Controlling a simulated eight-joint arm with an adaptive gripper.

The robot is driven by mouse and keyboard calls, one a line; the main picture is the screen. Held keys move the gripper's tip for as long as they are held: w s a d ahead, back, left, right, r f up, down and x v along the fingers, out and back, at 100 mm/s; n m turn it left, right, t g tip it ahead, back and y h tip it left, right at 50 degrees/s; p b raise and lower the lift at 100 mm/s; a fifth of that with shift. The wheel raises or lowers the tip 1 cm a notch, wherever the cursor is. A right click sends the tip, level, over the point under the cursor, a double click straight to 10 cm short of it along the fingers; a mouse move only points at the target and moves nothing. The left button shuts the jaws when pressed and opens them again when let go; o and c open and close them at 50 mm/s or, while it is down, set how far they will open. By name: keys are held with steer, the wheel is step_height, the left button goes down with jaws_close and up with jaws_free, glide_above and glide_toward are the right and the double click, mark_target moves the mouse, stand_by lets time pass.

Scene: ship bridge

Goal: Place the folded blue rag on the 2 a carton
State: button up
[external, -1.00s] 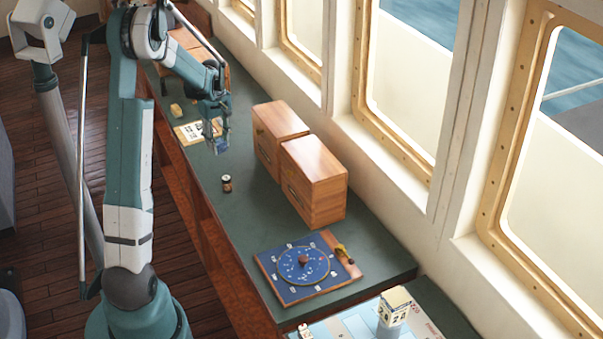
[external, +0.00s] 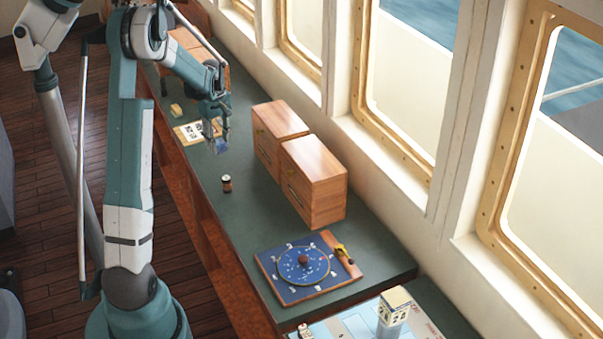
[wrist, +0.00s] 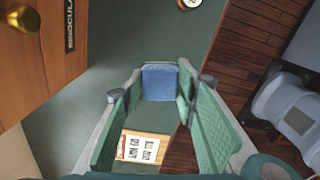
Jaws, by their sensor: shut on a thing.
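My gripper (external: 217,140) is shut on the folded blue rag (wrist: 160,82), which sits between the fingertips in the wrist view. In the external view the rag (external: 222,146) hangs at the fingertips above the green counter, partly covered by the fingers. A flat, pale carton with a black-printed label (external: 188,133) lies on the counter just left of the gripper. It also shows in the wrist view (wrist: 142,146), below the rag and between the fingers. I cannot clearly read its label. The rag appears apart from the carton.
Two wooden cabinets (external: 312,180) stand to the right, against the window side. A small dark jar (external: 227,183) stands nearer along the counter, and a small yellow block (external: 176,110) lies beyond the carton. A blue round-dial board (external: 303,266) lies near the counter's end.

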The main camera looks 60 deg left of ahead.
mark_target(219, 142)
step_height(219, 142, up, 24)
steer(key=w+d+m, duration=0.5)
steer(key=w+d, duration=1.2)
steer(key=d, duration=0.4)
steer(key=w+d+m+p, duration=0.1)
steer(key=w+d+m, duration=0.25)
steer(key=d, duration=0.85)
steer(key=w+d+m, duration=0.2)
steer(key=w+d, duration=0.3)
steer(key=d, duration=0.7)
steer(key=s+d+m, duration=0.1)
steer(key=d+m, duration=0.4)
steer(key=d, duration=2.2)
steer(key=s+d+m+p, duration=0.1)
steer(key=s+d+m, duration=0.25)
steer(key=d, duration=0.65)
steer(key=s+d+m, duration=0.2)
steer(key=s+d, duration=0.3)
steer(key=d, duration=0.5)
steer(key=shift+f, duration=2.7)
